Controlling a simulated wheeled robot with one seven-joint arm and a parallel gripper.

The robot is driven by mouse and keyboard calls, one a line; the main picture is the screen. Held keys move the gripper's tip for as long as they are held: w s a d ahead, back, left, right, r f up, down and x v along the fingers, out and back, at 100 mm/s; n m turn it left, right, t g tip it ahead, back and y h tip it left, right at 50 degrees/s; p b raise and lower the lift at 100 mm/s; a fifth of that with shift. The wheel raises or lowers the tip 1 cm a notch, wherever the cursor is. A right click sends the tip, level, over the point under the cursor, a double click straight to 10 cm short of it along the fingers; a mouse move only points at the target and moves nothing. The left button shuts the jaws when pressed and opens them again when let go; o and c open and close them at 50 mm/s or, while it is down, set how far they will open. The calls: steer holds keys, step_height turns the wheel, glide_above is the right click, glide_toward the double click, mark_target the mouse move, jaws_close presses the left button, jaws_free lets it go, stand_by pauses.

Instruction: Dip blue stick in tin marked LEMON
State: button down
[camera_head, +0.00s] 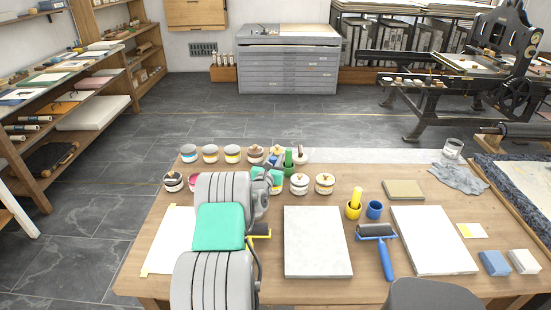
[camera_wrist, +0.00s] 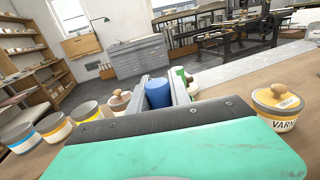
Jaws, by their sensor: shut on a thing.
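My gripper (camera_wrist: 160,95) is shut on the blue stick (camera_wrist: 158,93), whose rounded blue end shows between the fingers in the wrist view. In the head view the blue stick (camera_head: 273,160) is a small patch among the tins, partly hidden by my gripper (camera_head: 268,172). Several tins with coloured bands stand in a back row, among them a yellow-banded tin (camera_head: 232,154). No label reading LEMON is legible, so I cannot tell which tin is LEMON. Whether the stick's lower end is in a tin is hidden.
A green stick (camera_head: 288,159) stands close right of my gripper. A knobbed tin marked VARN… (camera_wrist: 275,108) stands at right in the wrist view. A yellow cup (camera_head: 353,211) holds a yellow stick; a blue cup (camera_head: 375,210) stands beside it. A pale slab (camera_head: 318,242) lies in front.

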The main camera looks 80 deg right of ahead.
step_height(320, 180, up, 7)
steer(key=p, duration=0.3)
steer(key=shift+p, duration=0.35)
steer(key=shift+f, duration=0.15)
